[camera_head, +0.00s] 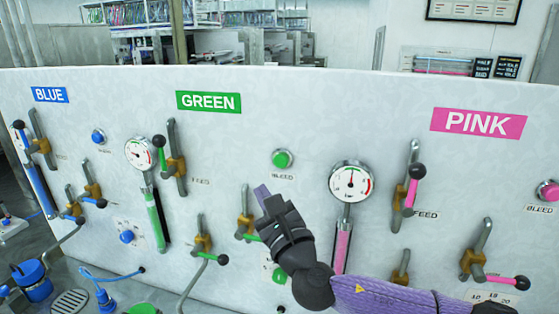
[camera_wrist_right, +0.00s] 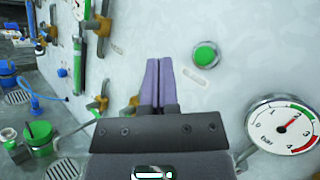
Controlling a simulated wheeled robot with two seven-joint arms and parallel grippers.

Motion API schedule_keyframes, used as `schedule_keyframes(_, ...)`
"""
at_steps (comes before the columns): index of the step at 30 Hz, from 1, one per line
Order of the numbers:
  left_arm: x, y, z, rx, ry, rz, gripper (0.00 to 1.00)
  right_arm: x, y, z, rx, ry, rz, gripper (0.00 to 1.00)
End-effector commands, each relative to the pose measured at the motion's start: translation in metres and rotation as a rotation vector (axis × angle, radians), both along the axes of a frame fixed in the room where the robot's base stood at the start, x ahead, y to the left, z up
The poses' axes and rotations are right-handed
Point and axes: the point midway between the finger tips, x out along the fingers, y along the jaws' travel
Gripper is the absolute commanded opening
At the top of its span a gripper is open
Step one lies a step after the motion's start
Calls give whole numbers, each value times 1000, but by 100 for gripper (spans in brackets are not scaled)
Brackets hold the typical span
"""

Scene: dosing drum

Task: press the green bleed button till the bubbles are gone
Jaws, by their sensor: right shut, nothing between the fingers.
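The green bleed button (camera_head: 282,159) is a round green cap in a metal ring on the white panel, right of the GREEN sign (camera_head: 208,102), with a BLEED label under it. It also shows in the right wrist view (camera_wrist_right: 205,56), right of and above my fingertips. My right gripper (camera_head: 263,192) is shut and empty, below and slightly left of the button and apart from it. Its two purple fingers lie together in the wrist view (camera_wrist_right: 158,65). The green sight tube (camera_head: 156,217) stands under a gauge (camera_head: 141,153); bubbles are too small to tell. My left gripper is not in view.
Green-handled feed valve (camera_head: 175,163) and lower valves (camera_head: 203,243) stick out left of my right gripper. The pink gauge (camera_head: 351,182) and its tube (camera_head: 342,247) stand close on the right. The panel around the bleed button is clear.

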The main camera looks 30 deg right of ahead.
Motion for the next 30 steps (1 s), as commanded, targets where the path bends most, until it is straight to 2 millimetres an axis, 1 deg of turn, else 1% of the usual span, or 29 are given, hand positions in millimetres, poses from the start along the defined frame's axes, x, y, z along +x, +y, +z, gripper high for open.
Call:
schedule_keyframes(7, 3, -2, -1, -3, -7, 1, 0, 0, 0, -1, 1, -2, 1, 0)
schedule_keyframes(10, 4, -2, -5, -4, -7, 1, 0, 4, -4, -2, -1, -4, 1, 0)
schedule_keyframes(21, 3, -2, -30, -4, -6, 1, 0, 38, -45, -3, 2, -6, -1, 0)
schedule_keyframes(25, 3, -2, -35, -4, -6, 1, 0, 49, -56, -2, 1, -6, 0, 0)
schedule_keyframes(30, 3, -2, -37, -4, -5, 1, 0, 56, -65, -1, 3, -4, 2, 0)
